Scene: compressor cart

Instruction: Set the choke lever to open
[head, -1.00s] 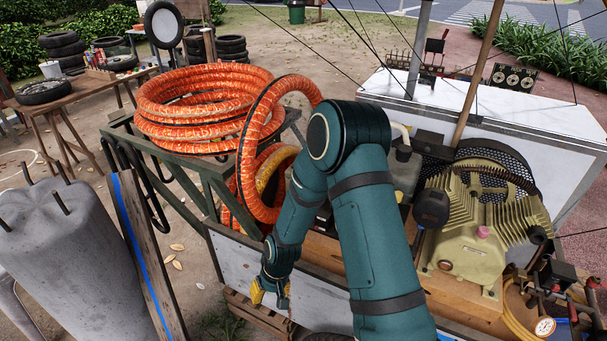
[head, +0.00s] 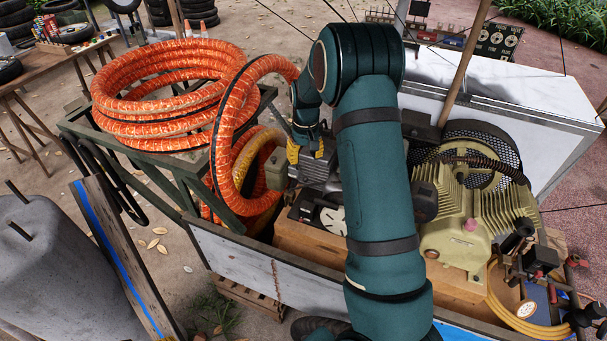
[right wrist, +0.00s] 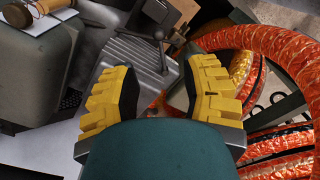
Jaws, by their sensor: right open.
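My right gripper (head: 306,151) hangs over the grey finned engine (head: 322,172) in the cart, its yellow fingers apart and empty. In the right wrist view the open fingers (right wrist: 165,66) frame the engine's finned cover (right wrist: 128,58). A small dark lever with a round knob (right wrist: 159,37) stands up just beyond the fingertips, apart from them; it looks like the choke lever, but I cannot read its setting. In the head view the lever cannot be made out near my gripper and arm. My left gripper is not in view.
Coiled orange hoses (head: 165,100) lie on a green rack left of my gripper, with one loop hanging close to it. The beige compressor (head: 460,215) stands to the right. A white side panel (head: 260,265) edges the cart.

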